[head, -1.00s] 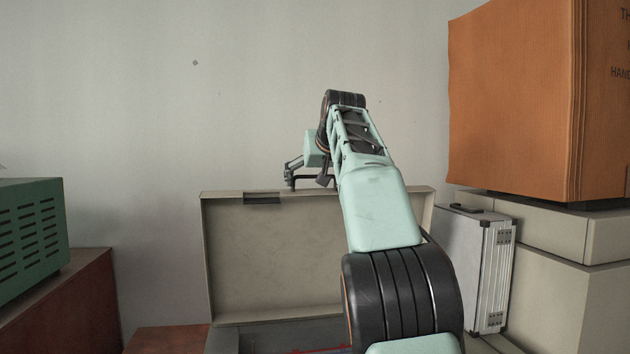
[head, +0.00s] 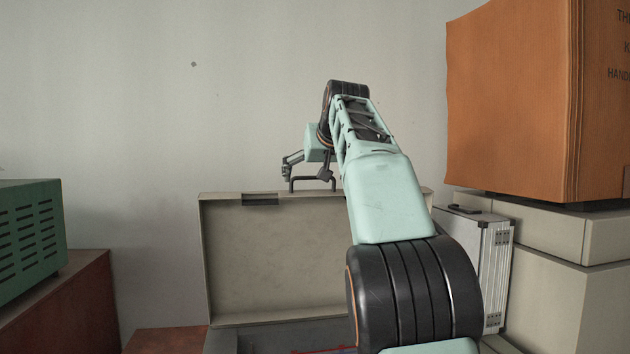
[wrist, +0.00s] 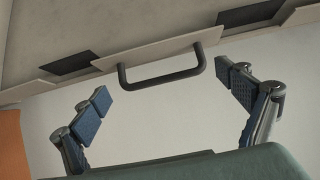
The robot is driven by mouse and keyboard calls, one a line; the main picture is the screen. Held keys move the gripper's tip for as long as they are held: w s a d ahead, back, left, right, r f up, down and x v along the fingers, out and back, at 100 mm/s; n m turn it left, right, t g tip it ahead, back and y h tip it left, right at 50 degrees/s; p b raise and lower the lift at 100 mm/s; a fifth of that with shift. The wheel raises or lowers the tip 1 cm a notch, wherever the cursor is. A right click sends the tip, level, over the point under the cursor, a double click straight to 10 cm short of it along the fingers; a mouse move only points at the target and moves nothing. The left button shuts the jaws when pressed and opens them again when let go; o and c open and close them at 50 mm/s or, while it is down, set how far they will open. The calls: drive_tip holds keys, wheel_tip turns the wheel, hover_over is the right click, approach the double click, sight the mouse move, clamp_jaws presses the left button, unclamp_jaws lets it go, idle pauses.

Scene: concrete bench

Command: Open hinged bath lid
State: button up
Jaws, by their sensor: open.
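The beige bath lid (head: 270,265) stands upright at the back of the bath (head: 290,337), open, its inner face towards me. A dark bar handle (head: 313,180) sticks up from its top edge. The handle also shows in the wrist view (wrist: 165,77), on a pale plate at the lid's edge. My gripper (head: 307,174) is just above the lid's top edge at the handle. In the wrist view, my gripper's fingers (wrist: 164,86) are spread wide on either side of the handle, with gaps, and hold nothing. My arm hides the lid's right part and part of the bath.
A silver case (head: 480,260) stands close right of the lid. A large orange-brown box (head: 510,110) rests on beige units at right. A green vented box (head: 28,240) sits on a reddish-brown cabinet (head: 70,300) at left. The wall is behind.

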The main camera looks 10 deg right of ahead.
drive_tip(key=v, duration=0.9)
drive_tip(key=shift+s+r, duration=0.2)
drive_tip(key=shift+s, duration=0.1)
drive_tip(key=shift+r, duration=0.1)
